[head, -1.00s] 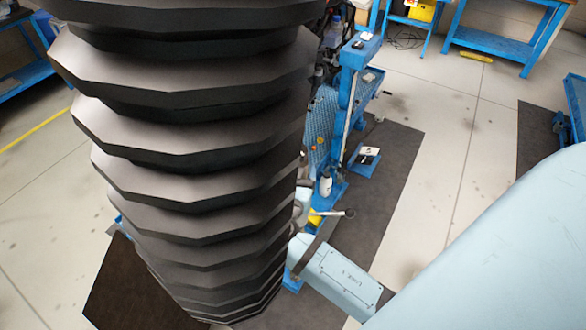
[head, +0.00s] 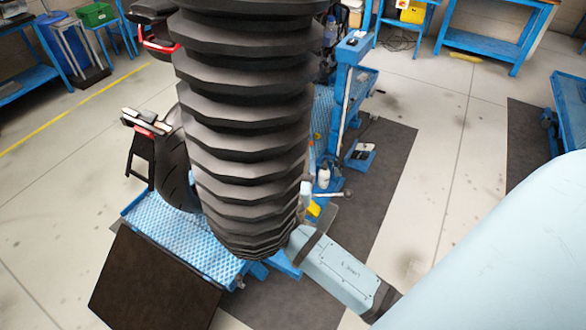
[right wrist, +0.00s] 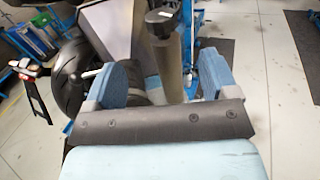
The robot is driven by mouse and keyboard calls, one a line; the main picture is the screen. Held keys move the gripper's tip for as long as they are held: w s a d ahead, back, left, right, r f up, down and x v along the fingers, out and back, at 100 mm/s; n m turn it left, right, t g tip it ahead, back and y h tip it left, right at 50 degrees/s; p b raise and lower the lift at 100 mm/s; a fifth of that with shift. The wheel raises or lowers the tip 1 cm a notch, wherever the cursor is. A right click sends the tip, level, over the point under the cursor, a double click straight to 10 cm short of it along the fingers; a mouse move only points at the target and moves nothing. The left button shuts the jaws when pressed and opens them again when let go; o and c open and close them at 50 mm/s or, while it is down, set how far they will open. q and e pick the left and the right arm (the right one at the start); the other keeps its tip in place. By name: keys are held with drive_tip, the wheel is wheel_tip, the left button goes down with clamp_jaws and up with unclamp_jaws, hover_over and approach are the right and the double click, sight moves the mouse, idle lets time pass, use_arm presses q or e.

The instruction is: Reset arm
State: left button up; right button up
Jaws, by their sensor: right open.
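My right arm (head: 345,270) comes in from the lower right of the head view. Its far end is partly hidden behind my black ribbed sleeve, and its fingers cannot be made out there. In the right wrist view my right gripper (right wrist: 168,72) is open, its two blue fingers wide apart. A dark grey cylinder (right wrist: 168,55) shows between and beyond the fingers; I cannot tell whether it lies within their reach. My left gripper is not in view.
A motorcycle with a rear wheel (head: 175,172) stands on a blue lift platform (head: 178,240), partly hidden by the sleeve. A blue post (head: 350,85) and a white bottle (head: 323,178) are beside it. Blue benches (head: 490,45) stand behind.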

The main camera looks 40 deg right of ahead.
drive_tip(key=shift+s+a, duration=0.15)
idle(0.6)
drive_tip(key=s+a+f+m+g+y, duration=0.1)
drive_tip(key=s+a+f+m+y, duration=0.15)
drive_tip(key=f+m, duration=0.2)
drive_tip(key=s+a+f+m+y, duration=0.2)
drive_tip(key=s+f+m+y, duration=0.15)
drive_tip(key=f, duration=0.25)
drive_tip(key=s+a+f+m+g+y, duration=0.1)
drive_tip(key=s+a+f+m+y, duration=0.1)
drive_tip(key=f+m+y, duration=0.3)
drive_tip(key=s+a+f+m+y, duration=0.4)
drive_tip(key=s+a+f+m, duration=0.1)
drive_tip(key=s+m, duration=0.4)
drive_tip(key=m, duration=0.2)
drive_tip(key=shift+f+m, duration=0.3)
drive_tip(key=shift+m, duration=0.1)
